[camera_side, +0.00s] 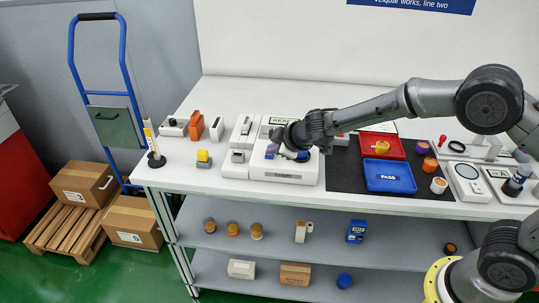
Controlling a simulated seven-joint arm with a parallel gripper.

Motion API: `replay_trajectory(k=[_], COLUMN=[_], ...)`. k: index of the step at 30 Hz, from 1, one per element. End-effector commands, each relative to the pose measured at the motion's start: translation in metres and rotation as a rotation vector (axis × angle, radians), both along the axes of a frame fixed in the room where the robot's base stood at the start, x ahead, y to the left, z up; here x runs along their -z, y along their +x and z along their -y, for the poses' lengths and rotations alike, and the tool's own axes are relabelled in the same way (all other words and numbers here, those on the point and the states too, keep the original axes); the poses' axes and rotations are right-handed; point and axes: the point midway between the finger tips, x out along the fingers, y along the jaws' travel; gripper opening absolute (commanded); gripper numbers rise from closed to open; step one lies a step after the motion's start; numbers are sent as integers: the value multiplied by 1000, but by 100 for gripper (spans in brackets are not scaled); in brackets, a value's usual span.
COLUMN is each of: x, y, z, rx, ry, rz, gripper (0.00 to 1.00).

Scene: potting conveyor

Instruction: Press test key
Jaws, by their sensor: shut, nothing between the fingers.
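A white bench machine (295,170) with a partly covered dark label on its top stands on the table, left of the dark mat. My gripper (273,153) is shut and empty, low over the front half of this machine. A small purple-blue patch shows beside the fingers. I cannot tell whether the fingertips touch the machine. No test key can be made out; my wrist and gripper hide part of the machine's top.
A white two-part unit (239,146) adjoins the machine on the left. A dark mat (343,172) on the right holds a red tray (402,154) and a blue PASS tray (389,188). The table's front edge is close.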

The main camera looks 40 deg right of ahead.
Motion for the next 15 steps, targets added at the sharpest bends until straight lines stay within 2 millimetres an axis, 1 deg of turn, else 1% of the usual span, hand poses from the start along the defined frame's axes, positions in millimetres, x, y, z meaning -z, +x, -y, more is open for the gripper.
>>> replay_trajectory(k=[15], x=[5], y=[0], z=[0], rx=[1], ry=[0], rz=[-1], gripper=[0])
